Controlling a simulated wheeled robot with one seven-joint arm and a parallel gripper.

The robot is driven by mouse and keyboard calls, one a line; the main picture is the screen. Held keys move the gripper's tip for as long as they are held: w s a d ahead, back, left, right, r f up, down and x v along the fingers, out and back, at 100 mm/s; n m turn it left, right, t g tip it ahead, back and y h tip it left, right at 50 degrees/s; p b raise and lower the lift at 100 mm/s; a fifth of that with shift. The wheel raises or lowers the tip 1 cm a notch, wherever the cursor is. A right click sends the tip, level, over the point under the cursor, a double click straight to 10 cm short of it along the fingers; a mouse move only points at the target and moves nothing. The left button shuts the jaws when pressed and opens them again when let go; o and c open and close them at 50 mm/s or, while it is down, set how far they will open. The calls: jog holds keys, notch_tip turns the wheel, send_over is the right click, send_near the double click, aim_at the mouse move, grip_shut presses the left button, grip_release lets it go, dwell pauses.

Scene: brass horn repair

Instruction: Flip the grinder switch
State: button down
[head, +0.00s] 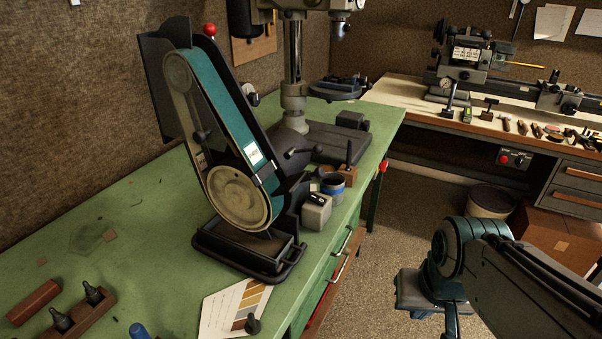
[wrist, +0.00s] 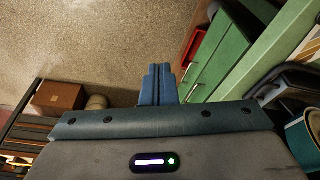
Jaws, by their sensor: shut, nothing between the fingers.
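The belt grinder (head: 232,150), with a teal belt and a round tan wheel, stands on the green bench in the head view. A small grey box with a black switch-like top (head: 316,210) sits just right of its base. Which way its switch is set is too small to tell. My gripper (wrist: 160,70) shows in the wrist view with its blue fingers together and nothing between them. It is over the floor beside the bench front, apart from the grinder and the box. In the head view my arm is at lower right, and the fingertips are not clear.
The green bench (head: 110,235) carries a drill press (head: 293,90), a blue-rimmed cup (head: 333,185) and a colour chart card (head: 235,308). A second bench (head: 410,100) with a lathe stands behind. A cardboard box (head: 560,235) is on the floor.

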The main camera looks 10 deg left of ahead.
jog(key=shift+d, duration=0.1)
jog(key=w+a+r+n+y, duration=0.2)
jog(key=w+a+n+y, duration=0.1)
jog(key=w, duration=0.7)
jog(key=w+a+r+n+y, duration=0.2)
jog(key=w+n, duration=0.4)
jog(key=w, duration=0.4)
jog(key=w+a+r+n+t+y+b, duration=0.1)
jog(key=w+a+n+y, duration=0.4)
jog(key=w, duration=0.5)
jog(key=shift+w+r+y, duration=0.3)
jog(key=shift+w+r, duration=0.1)
jog(key=shift+r, duration=0.35)
jog(key=shift+a+f, duration=0.1)
